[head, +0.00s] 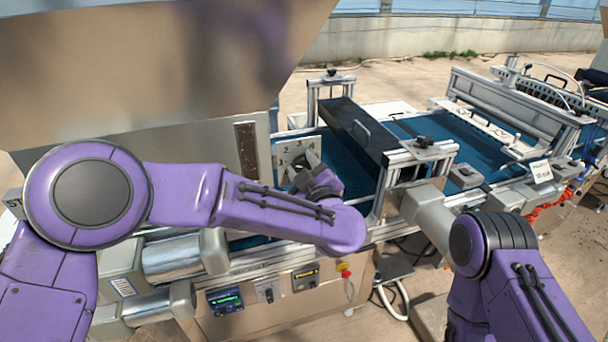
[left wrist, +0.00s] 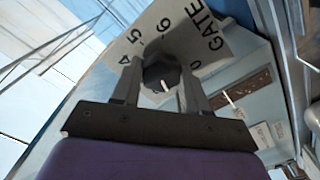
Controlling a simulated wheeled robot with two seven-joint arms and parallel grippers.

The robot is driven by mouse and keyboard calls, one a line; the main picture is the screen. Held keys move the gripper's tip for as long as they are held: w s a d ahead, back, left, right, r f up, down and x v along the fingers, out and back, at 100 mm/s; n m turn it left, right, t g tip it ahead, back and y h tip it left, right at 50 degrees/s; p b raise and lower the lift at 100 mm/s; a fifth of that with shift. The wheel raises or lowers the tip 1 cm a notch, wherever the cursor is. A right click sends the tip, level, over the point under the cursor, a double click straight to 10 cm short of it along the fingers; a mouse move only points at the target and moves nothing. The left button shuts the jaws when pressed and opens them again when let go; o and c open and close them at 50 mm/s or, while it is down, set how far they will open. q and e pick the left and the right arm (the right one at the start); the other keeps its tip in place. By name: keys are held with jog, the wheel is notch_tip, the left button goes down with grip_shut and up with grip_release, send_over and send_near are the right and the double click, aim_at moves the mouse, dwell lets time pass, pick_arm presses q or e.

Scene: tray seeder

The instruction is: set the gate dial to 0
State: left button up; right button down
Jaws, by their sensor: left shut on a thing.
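The gate dial is a dark round knob (left wrist: 161,72) on a light plate (left wrist: 218,40) marked GATE with numerals around it, among them 4, 5 and 6. My left gripper (left wrist: 158,80) is shut on the knob, with one finger on each side. A short white mark on the knob points toward the lower right in the left wrist view, between the fingers. In the head view the plate (head: 282,158) shows 2, 3 and 4 above my left gripper (head: 314,178), which covers most of the knob. My right arm shows at the lower right, but its gripper cannot be seen.
A long dark hopper bar (head: 362,128) with a handle spans the blue belt (head: 458,134) right of the dial. A metal frame post (head: 390,185) stands nearby. Below are a green-lit display (head: 225,300) and a red and yellow button (head: 343,268). A large tan panel (head: 150,65) fills the upper left.

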pick_arm(q)
jog(key=shift+f+n+b, duration=0.35)
jog(key=shift+n+b, duration=0.4)
jog(key=shift+n, duration=0.15)
jog(key=shift+n+b, duration=5.4)
jog(key=shift+b, duration=0.05)
jog(key=o, duration=1.1)
jog(key=shift+s+r, duration=0.1)
jog(key=shift+c, duration=0.2)
